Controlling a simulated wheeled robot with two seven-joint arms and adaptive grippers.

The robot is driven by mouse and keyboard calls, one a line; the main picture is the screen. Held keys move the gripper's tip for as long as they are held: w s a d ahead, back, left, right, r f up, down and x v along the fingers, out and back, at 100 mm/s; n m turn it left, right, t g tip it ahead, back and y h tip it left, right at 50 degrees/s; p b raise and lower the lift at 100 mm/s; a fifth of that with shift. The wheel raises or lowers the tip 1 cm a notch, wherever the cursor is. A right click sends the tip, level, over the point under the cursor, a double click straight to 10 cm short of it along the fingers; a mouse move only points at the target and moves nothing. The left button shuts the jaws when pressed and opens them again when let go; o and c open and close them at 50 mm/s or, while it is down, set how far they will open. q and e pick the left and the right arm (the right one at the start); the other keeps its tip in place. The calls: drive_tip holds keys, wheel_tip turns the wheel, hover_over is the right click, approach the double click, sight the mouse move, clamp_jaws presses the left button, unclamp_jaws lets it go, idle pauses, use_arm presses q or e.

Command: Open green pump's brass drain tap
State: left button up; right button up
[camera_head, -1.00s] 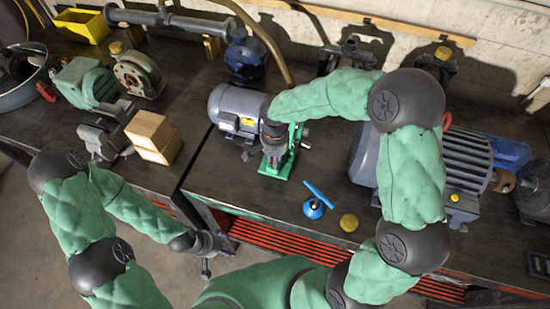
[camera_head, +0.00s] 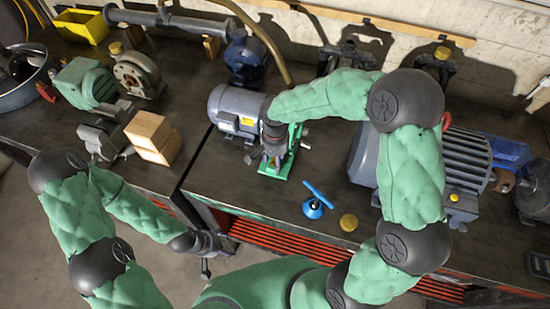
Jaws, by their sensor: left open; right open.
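The green pump (camera_head: 298,137) sits on the bench near the middle, beside a grey motor (camera_head: 236,107) with a yellow label. Its green base (camera_head: 270,171) shows in front. My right gripper (camera_head: 273,160) points down over the pump and covers much of it. It is open, and I cannot tell whether it touches the pump. I cannot make out the brass drain tap, which may be hidden behind this gripper. My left gripper (camera_head: 207,268) is open and empty, low in front of the bench edge, away from the pump.
A blue valve with a handle (camera_head: 315,203) and a brass-coloured cap (camera_head: 348,222) stand near the front edge. A large grey motor (camera_head: 455,165) is at the right behind my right arm. Wooden blocks (camera_head: 153,137) lie left. Bare bench lies between pump and blue valve.

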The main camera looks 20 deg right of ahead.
wheel_tip(320, 180, up, 12)
idle(0.6)
idle(0.4)
